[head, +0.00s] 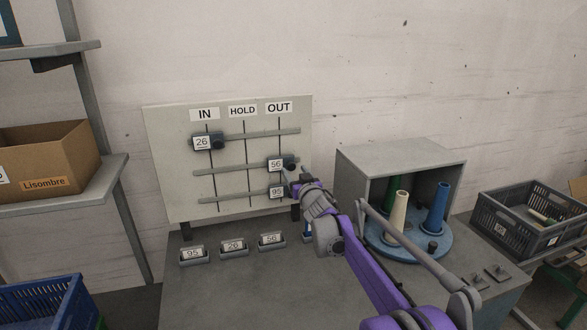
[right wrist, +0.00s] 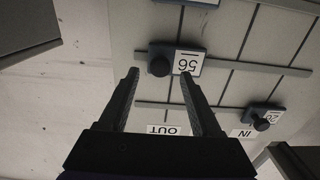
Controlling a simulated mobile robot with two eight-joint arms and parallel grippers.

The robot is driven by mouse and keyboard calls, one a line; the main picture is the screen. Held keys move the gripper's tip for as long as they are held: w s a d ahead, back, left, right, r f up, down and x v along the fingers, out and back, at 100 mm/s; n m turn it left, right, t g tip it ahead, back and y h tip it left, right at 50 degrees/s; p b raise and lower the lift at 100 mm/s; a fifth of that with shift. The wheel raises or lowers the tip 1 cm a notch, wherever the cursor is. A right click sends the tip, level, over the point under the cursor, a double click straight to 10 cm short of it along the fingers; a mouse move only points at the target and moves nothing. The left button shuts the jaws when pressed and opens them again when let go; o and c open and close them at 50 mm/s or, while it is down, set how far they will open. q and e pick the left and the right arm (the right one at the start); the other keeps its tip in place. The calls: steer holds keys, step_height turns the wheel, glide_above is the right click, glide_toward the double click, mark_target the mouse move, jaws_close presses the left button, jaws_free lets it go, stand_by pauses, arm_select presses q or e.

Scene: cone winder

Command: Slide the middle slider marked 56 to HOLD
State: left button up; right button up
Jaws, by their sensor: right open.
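The middle slider marked 56 (head: 276,164) sits on the middle rail, in the OUT column at the board's right. Its round dark knob and label also show upside down in the right wrist view (right wrist: 188,63). The HOLD label (head: 242,111) tops the centre column of the board (head: 175,185). My right gripper (head: 299,182) is at the board's right side, by the sliders 56 and 95. In the right wrist view my right gripper (right wrist: 160,73) is open, and the knob appears between its fingertips; no contact can be made out. My left gripper is not in view.
Slider 26 (head: 203,142) is at IN on the top rail; slider 95 (head: 277,192) is at OUT on the bottom rail. Labelled blocks (head: 233,247) stand on the table. A grey open box (head: 400,156) with coloured cones is to the right.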

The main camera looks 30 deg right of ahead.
steer(key=shift+x, duration=1.15)
jaws_close()
stand_by(0.6)
